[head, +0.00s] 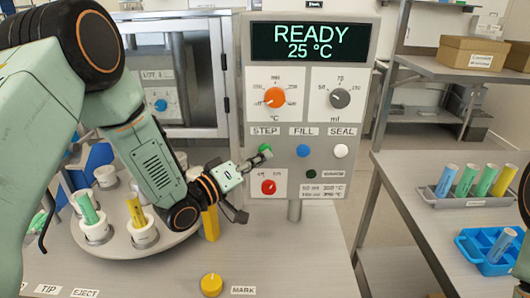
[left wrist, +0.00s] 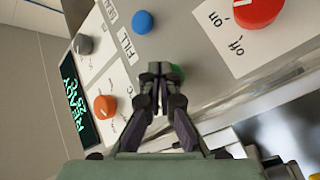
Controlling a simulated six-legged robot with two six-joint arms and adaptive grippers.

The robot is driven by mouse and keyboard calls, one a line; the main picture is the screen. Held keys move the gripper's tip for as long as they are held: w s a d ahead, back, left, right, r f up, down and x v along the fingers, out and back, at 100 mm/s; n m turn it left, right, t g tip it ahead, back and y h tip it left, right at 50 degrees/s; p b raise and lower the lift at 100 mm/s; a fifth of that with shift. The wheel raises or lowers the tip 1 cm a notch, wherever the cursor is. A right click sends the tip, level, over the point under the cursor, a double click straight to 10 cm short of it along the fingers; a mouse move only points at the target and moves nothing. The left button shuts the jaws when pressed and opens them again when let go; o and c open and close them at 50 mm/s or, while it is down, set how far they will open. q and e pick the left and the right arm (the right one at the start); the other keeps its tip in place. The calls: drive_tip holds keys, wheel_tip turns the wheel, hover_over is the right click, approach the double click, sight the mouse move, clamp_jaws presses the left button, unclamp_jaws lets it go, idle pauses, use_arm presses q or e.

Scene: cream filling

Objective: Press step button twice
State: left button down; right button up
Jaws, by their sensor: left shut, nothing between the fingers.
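The green STEP button (head: 265,149) is on the machine's front panel, under the STEP label and left of the blue FILL button (head: 303,150). My left gripper (head: 262,158) is shut and empty, with its fingertips at the STEP button and partly covering it. In the left wrist view, the shut fingertips (left wrist: 160,76) lie over the panel, and a piece of the green button (left wrist: 178,72) shows just behind them. I cannot tell whether they touch it. The display (head: 311,42) reads READY 25 °C. My right gripper is not in view.
The white SEAL button (head: 341,151), orange knob (head: 275,97), grey knob (head: 340,98) and red knob (head: 268,187) are close by on the panel. A round carousel (head: 170,239) with tubes stands at left. A yellow button (head: 211,285) is in front. A tube rack (head: 437,201) is at right.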

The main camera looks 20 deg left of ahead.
use_arm(q)
drive_tip(key=shift+w+a, duration=0.15)
drive_tip(key=shift+w, duration=0.2)
idle(0.4)
drive_tip(key=shift+s, duration=0.15)
drive_tip(key=shift+s+d, duration=0.35)
drive_tip(key=shift+s, duration=0.45)
drive_tip(key=s, duration=0.2)
drive_tip(key=s+d+p, duration=0.1)
drive_tip(key=s, duration=0.1)
drive_tip(key=shift+s+d, duration=0.15)
drive_tip(key=shift+s, duration=0.2)
idle(0.5)
